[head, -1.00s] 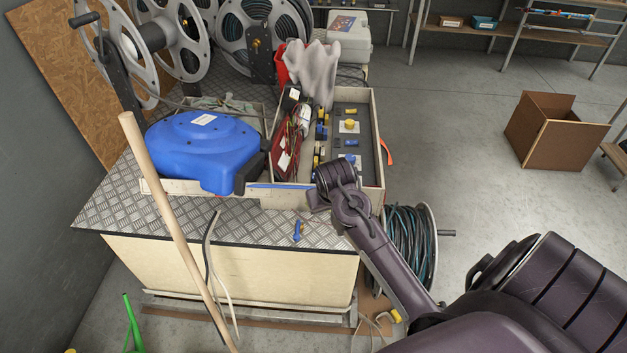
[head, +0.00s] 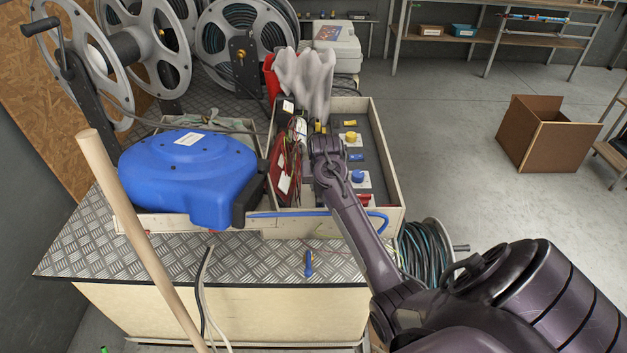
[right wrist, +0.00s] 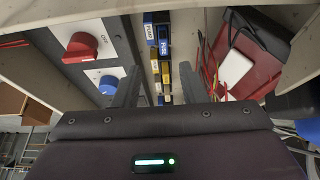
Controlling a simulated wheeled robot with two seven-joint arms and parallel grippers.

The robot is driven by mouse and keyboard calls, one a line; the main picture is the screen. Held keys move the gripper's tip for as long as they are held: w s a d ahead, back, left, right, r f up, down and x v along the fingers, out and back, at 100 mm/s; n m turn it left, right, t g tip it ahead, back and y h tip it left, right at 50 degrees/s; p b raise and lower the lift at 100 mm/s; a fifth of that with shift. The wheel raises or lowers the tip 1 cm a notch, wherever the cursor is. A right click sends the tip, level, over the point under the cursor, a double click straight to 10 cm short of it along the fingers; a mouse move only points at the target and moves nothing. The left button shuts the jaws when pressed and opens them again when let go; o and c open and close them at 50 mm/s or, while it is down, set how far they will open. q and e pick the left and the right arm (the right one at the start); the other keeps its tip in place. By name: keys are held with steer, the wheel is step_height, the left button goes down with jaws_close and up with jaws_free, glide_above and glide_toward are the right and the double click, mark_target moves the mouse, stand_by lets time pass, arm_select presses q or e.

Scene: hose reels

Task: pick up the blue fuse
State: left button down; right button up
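My right gripper (head: 325,148) reaches down into the narrow middle compartment of the open wooden box (head: 388,150). In the right wrist view my right gripper (right wrist: 159,72) has its two fingers apart, with nothing clamped between them. A row of blue and yellow fuses lies beyond and between the fingers. A blue fuse (right wrist: 163,38) with a white label is near the top of that row, apart from the fingers. Yellow fuses (right wrist: 165,72) lie closer to the fingertips. In the head view my gripper hides most of this row. My left gripper is out of view.
Box walls and dividers surround the gripper. Red cable packs (head: 286,172) lie left; panels with a red knob (right wrist: 82,46) and a blue knob (right wrist: 108,84) lie right in the head view. A blue reel (head: 190,170) and grey gloves (head: 305,80) stand close by.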

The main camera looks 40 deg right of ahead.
steer(key=f, duration=0.1)
steer(key=w+f, duration=0.2)
steer(key=shift+d, duration=0.25)
steer(key=shift+s+d+f, duration=0.1)
steer(key=shift+d+f, duration=0.1)
steer(key=shift+f, duration=0.45)
steer(key=x, duration=0.4)
steer(key=shift+f, duration=0.25)
steer(key=shift+r, duration=0.1)
jaws_close()
